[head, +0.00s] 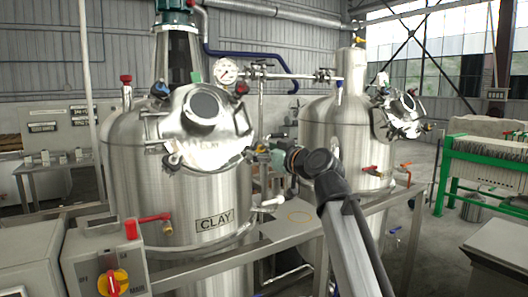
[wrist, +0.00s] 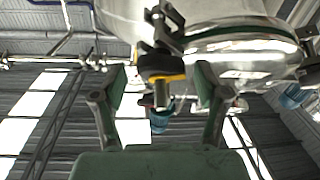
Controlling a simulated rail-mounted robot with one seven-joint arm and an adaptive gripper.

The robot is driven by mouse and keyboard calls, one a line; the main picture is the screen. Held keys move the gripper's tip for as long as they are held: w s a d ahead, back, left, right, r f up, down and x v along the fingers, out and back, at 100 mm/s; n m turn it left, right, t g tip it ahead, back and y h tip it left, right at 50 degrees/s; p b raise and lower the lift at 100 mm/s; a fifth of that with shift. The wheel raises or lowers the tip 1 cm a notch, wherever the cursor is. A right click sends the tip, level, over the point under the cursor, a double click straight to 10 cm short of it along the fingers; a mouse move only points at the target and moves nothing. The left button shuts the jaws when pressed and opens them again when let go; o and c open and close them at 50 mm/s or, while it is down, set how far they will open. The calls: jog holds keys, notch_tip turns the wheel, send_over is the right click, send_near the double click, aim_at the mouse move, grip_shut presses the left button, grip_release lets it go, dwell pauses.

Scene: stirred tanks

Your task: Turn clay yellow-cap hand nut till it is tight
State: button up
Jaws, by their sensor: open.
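The yellow-cap hand nut (wrist: 163,68) shows in the wrist view as a dark knob with a yellow band and a pale stem below it. It hangs from a bracket by the rim of the steel lid (wrist: 240,48). My gripper (wrist: 160,88) is open, with one green-padded finger on each side of the nut and a visible gap on both sides. In the head view my gripper (head: 262,153) is at the right side of the clay tank (head: 200,185), beside its lid; the nut cannot be made out clearly there. The tank carries a CLAY label (head: 214,220).
Blue-capped nuts (wrist: 160,118) and (wrist: 292,97) are near in the wrist view. A second steel tank (head: 325,140) stands behind my arm. A red-handled valve (head: 155,218) and a control box (head: 105,262) are at the front left. A pressure gauge (head: 227,71) rises above the lid.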

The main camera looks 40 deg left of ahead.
jog(key=c, duration=1.2)
jog(key=shift+o, duration=0.2)
jog(key=shift+r, duration=0.1)
jog(key=m+t+p, duration=0.1)
jog(key=m+p, duration=0.2)
jog(key=m+t+h+p, duration=0.1)
jog(key=p, duration=0.1)
jog(key=shift+s+r+m+t, duration=0.25)
jog(key=shift+s+m+t, duration=0.05)
jog(key=shift+s, duration=0.05)
jog(key=m+t+h+p, duration=0.1)
jog(key=m+p, duration=0.1)
jog(key=p, duration=0.1)
jog(key=m+t+h+p, duration=0.1)
jog(key=m+p, duration=0.2)
jog(key=p, duration=0.1)
jog(key=shift+s+a+r+m, duration=0.1)
jog(key=shift+a+m, duration=0.05)
jog(key=shift+m, duration=0.15)
jog(key=m+h, duration=0.1)
jog(key=m+t+p, duration=0.1)
jog(key=shift+a+f+m+h, duration=0.1)
jog(key=shift+f+m+h, duration=0.15)
jog(key=shift+m+h, duration=0.15)
jog(key=shift+m+t+h+b, duration=0.4)
jog(key=shift+m+h+b, duration=0.4)
jog(key=shift+m, duration=0.7)
